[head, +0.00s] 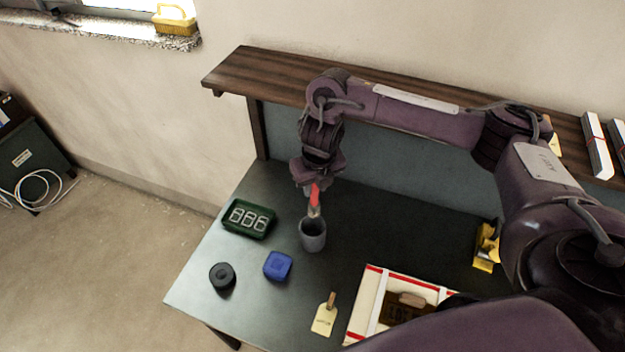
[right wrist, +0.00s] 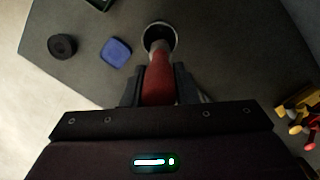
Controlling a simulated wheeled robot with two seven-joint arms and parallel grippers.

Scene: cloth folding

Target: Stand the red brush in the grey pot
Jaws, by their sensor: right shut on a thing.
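The red brush (head: 315,196) hangs from my right gripper (head: 316,183), upright with its red handle up and its paler end down. The grey pot (head: 313,238) stands on the dark table just below it. In the right wrist view, my right gripper (right wrist: 160,88) is shut on the red brush (right wrist: 159,80). The brush's far end overlaps the opening of the grey pot (right wrist: 160,28). I cannot tell whether the tip is inside the rim or just above it. My left gripper is not in view.
On the table (head: 265,205) near the pot are a green tray with several links (head: 249,217), a blue box (head: 278,265) and a black round thing (head: 222,275). A tag (head: 324,318), a red-edged white box (head: 362,310) and a yellow thing (head: 484,248) lie right. A wooden shelf (head: 270,72) runs behind.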

